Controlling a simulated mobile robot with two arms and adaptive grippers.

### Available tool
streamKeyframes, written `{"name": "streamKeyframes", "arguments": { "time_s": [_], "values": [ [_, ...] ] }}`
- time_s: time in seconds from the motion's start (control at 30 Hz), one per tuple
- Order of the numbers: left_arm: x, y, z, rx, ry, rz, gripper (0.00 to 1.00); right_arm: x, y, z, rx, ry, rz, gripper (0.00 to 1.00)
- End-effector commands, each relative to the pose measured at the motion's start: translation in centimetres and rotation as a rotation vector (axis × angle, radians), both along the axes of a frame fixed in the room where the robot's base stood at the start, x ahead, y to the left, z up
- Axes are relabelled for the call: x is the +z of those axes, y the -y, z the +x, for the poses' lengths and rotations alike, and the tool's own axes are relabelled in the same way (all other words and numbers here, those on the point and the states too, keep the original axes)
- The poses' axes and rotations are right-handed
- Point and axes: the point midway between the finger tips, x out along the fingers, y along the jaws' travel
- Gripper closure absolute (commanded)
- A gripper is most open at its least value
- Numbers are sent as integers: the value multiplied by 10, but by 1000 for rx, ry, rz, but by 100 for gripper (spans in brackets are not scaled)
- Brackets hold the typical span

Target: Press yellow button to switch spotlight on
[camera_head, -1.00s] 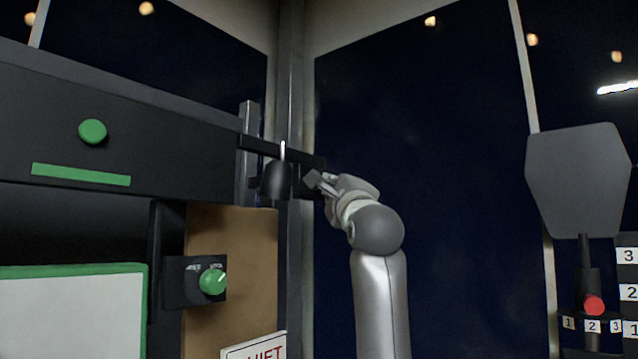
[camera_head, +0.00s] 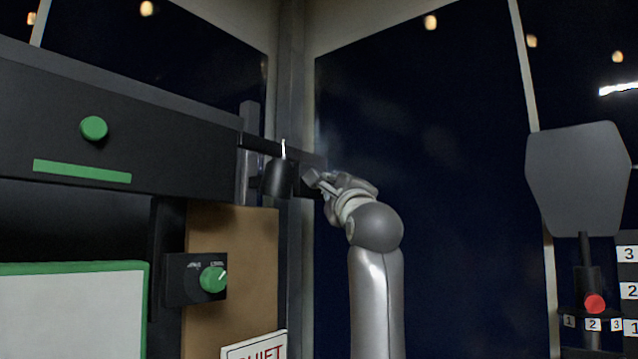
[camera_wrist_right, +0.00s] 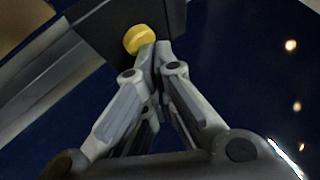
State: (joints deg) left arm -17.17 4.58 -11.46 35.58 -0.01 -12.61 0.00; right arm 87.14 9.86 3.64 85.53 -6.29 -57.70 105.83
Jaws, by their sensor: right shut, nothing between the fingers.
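The yellow button (camera_wrist_right: 138,39) sits on a dark box (camera_wrist_right: 110,25) in the right wrist view. My right gripper (camera_wrist_right: 154,50) is shut and empty. Its tips are at the button's lower right edge; whether they touch it I cannot tell. In the head view my right gripper (camera_head: 312,180) is at the right end of the dark bar by the corner, and the yellow button is hidden. A small dark spotlight (camera_head: 278,179) hangs from that bar, left of the gripper. My left gripper is not in view.
A dark panel at left carries a green button (camera_head: 94,128) and a green strip (camera_head: 82,171). Below are a green knob (camera_head: 213,279) and a green-framed board (camera_head: 75,310). A lever with a red knob (camera_head: 595,303) stands at right. Dark window fills the middle.

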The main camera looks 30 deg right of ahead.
Motion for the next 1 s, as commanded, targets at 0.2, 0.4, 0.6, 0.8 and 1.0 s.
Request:
{"name": "streamKeyframes", "arguments": {
  "time_s": [0.2,0.4,0.6,0.8,1.0],
  "values": [
    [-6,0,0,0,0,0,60,-1,4,-9,-2,4,1,100],
    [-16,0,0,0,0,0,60,-2,12,-28,-1,3,2,100],
    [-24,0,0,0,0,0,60,-1,20,-46,-2,4,2,100],
    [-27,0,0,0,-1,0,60,0,24,-55,-1,1,0,100],
    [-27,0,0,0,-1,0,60,0,24,-56,-1,1,0,100]
  ]
}}
